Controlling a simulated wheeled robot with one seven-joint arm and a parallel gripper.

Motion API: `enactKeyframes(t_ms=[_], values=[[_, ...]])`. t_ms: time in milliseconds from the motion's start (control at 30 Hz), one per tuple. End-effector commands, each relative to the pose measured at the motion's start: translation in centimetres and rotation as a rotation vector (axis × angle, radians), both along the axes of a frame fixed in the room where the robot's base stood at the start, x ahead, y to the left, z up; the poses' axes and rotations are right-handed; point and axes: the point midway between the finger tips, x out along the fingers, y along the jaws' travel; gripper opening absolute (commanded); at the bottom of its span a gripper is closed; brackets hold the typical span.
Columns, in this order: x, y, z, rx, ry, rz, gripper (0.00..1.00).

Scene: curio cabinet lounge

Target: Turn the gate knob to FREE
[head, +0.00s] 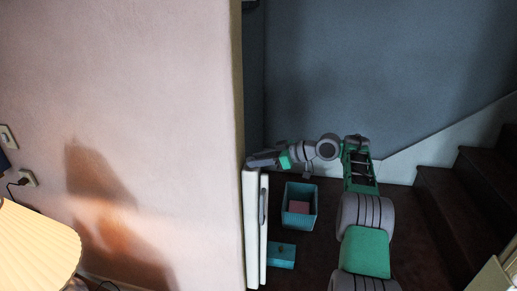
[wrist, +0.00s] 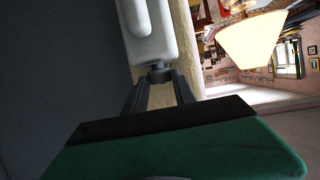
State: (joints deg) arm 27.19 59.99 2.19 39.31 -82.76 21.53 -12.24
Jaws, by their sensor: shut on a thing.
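The white gate (head: 251,225) stands upright against the end of the pale wall in the head view. My gripper (head: 254,162) is at its top end. In the wrist view, the gate's white rounded top housing (wrist: 150,35) fills the upper middle, with a small dark grey knob (wrist: 158,68) on it. My gripper (wrist: 159,78) has its two dark fingers shut on the knob. The fingers partly hide the knob. No FREE mark or pointer can be read, so I cannot tell the knob's setting. In the head view the knob is hidden by my gripper.
A teal bin (head: 300,220) with a pink thing inside and a smaller teal box (head: 281,256) stand on the dark floor right of the gate. Dark stairs (head: 470,190) rise at the right. A lit lamp (head: 35,245) is at the lower left.

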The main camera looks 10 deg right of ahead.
Motion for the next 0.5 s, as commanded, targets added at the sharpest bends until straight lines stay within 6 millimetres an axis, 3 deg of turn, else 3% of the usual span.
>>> enactKeyframes(t_ms=[333, 367, 500], values=[[0.03, 0.03, 0.23, 0.000, -0.008, 0.005, 0.00], [0.03, 0.03, 0.23, 0.000, -0.008, 0.005, 0.34], [0.01, 0.03, 0.15, 0.000, -0.005, 0.005, 0.46]])
